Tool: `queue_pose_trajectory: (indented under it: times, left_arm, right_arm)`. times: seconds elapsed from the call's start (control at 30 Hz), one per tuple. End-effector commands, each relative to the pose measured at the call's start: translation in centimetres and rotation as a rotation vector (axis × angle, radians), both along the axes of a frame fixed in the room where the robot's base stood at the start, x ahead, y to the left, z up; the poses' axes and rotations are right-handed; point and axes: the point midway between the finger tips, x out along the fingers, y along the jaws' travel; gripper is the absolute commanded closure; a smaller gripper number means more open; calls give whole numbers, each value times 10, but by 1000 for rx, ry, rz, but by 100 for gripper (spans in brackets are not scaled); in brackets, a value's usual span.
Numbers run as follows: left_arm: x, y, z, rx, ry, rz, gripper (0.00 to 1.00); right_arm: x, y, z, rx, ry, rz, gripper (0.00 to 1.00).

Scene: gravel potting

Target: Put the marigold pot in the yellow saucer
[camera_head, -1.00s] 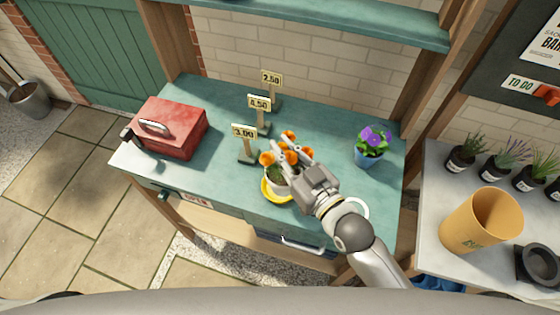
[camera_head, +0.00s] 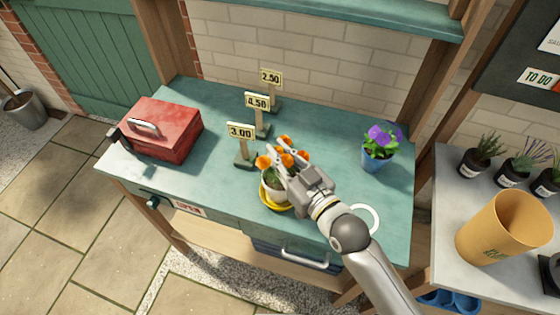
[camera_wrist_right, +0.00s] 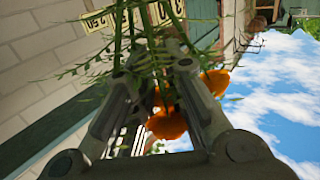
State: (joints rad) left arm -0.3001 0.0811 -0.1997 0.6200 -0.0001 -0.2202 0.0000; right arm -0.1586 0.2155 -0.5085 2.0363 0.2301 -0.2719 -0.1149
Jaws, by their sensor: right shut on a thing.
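In the right wrist view, orange blooms (camera_wrist_right: 168,122) and green stems show between the fingers. My left gripper is not in view.
Price signs (camera_head: 241,133) stand behind the pot. A red toolbox (camera_head: 165,130) is at the left. A blue pot with purple flowers (camera_head: 377,158) and a white ring (camera_head: 374,210) are at the right. A side table holds an orange pot (camera_head: 503,228) and several small plants.

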Motion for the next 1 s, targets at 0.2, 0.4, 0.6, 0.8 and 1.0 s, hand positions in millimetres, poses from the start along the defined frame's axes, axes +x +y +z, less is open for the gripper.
queue_pose_trajectory:
  times: [0.2, 0.4, 0.6, 0.8, 1.0]
  left_arm:
    - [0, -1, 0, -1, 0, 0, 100]
    - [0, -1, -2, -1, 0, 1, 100]
    - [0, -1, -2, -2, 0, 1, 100]
    - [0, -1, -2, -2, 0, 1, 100]
    - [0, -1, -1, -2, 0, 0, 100]
  right_arm:
    - [0, 0, 3, 3, -4, 0, 100]
    - [0, 0, -2, 1, -4, 0, 100]
    - [0, 0, -6, -1, -1, 0, 73]
    - [0, 0, -6, -1, -1, 0, 66]
    - [0, 0, -3, 0, -1, 0, 66]
